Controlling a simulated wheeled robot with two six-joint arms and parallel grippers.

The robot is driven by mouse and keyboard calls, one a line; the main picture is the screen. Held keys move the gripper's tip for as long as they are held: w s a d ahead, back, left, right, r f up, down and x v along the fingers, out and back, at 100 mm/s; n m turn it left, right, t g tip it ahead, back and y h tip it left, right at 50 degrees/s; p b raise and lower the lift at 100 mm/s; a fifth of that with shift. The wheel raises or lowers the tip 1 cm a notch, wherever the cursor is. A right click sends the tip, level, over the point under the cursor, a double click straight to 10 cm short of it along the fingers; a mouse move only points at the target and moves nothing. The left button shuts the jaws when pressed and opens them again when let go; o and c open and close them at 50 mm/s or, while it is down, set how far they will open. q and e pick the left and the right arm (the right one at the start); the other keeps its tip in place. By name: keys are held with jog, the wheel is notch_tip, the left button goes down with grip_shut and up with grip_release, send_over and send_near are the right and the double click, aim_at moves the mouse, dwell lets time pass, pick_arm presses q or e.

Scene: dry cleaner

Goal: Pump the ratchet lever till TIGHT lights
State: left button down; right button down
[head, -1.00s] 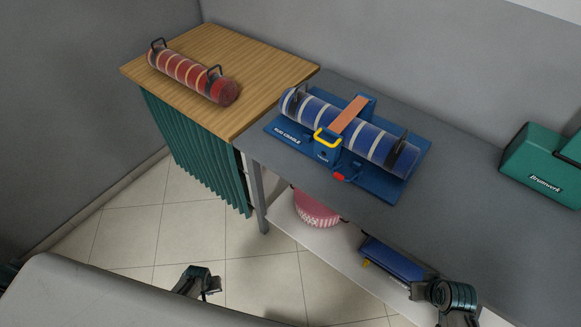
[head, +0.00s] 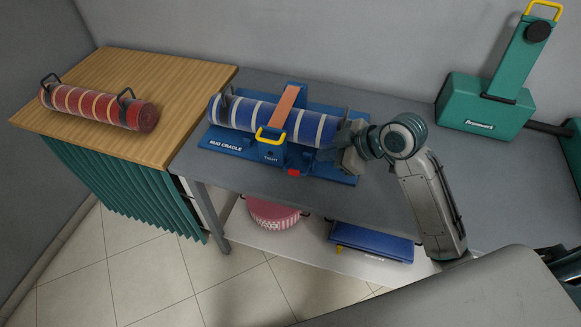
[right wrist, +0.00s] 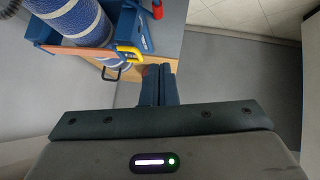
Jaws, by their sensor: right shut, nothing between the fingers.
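The blue rug cradle (head: 225,145) stands on the grey table with a blue, white-banded roll (head: 245,113) lying in it. An orange strap (head: 285,104) crosses over the roll. The yellow ratchet lever (head: 270,135) is at the cradle's front; it also shows in the right wrist view (right wrist: 131,53). The TIGHT label (head: 271,159) below it shows no clear light. My right gripper (head: 346,138) is shut and empty at the roll's right end, right of the lever and apart from it. Its closed fingers (right wrist: 159,84) show in the right wrist view. My left gripper is out of view.
A red knob (head: 294,172) sits on the cradle's front. A red roll (head: 98,105) lies on the wooden table at left. A green machine (head: 485,108) stands at back right. A pink basket (head: 273,212) and a blue case (head: 372,243) are on the lower shelf.

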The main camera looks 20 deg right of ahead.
jog(key=shift+d, duration=0.15)
jog(key=p, duration=0.3)
send_over(291, 170)
jog(key=s+d, duration=0.1)
jog(key=s, duration=0.2)
notch_tip(291, 170, down, 7)
jog(key=f, duration=0.2)
jog(key=w+d+f, duration=0.1)
jog(key=f, duration=0.1)
jog(key=shift+a, duration=0.1)
